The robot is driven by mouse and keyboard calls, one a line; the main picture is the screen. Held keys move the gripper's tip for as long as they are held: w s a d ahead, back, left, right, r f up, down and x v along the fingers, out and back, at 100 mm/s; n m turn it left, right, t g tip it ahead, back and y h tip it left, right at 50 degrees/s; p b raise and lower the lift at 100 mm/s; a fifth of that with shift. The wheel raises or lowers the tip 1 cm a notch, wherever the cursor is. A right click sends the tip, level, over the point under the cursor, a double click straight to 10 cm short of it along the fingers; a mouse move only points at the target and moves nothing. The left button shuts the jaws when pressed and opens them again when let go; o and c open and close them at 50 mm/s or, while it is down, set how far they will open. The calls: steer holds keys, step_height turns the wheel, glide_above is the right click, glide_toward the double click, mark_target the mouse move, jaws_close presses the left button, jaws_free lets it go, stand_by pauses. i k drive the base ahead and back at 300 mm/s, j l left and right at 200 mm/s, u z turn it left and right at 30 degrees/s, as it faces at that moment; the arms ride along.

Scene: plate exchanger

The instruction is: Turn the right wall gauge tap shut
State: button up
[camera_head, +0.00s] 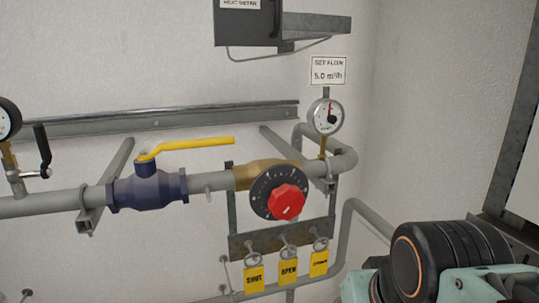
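A round gauge (6,119) is cut by the left picture edge. Below and beside it is a small metal tap (30,174) on the grey pipe, with a black lever (42,145) standing roughly upright. A second round white gauge (325,117) stands on a brass stem at the pipe's right end; I see no separate lever on it. I cannot tell from this view which is the right wall gauge. Part of my arm shows at the lower right, well apart from both gauges. My gripper is not in view.
A blue valve (147,190) with a yellow lever (190,145) and a red knob (288,202) on a black dial sit along the pipe. Yellow tags (288,273) hang below. A dark box (247,22) is mounted above. A grey pipe (365,212) bends near my arm.

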mark_target(42, 139)
steer(key=u, duration=1.5)
